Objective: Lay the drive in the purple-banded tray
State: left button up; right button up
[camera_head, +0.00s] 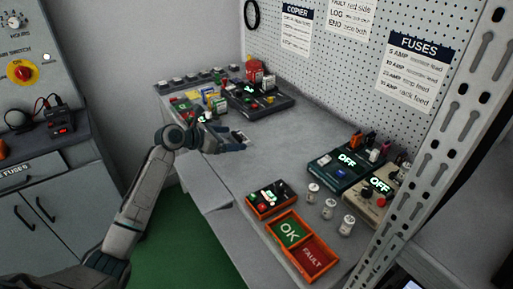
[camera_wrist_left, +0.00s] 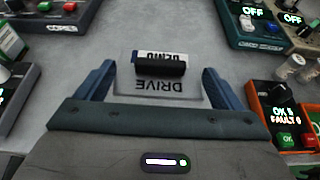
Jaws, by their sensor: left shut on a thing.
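The drive (camera_wrist_left: 160,66), a small dark block with a white "DEMO" label and a blue end, lies between the fingers of my left gripper (camera_wrist_left: 160,70). I see no purple-banded tray in either view. My right gripper is not in view.
The bench (camera_head: 262,160) is clear around the gripper. An orange tray (camera_head: 266,233) with OK and FAULT halves and an orange counter box (camera_head: 270,198) stand at the front. Two "OFF" units stand along the right. Cluttered consoles (camera_head: 262,97) stand at the back.

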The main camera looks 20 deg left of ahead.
pick_arm(q)
send_over(230, 163)
notch_tip(230, 163, down, 4)
jog(key=shift+f, duration=0.1)
jog(key=shift+d+f, duration=0.15)
jog(key=shift+f, duration=1.9)
jog(key=o, duration=0.8)
jog(key=shift+f, duration=0.1)
jog(key=shift+c, duration=0.2)
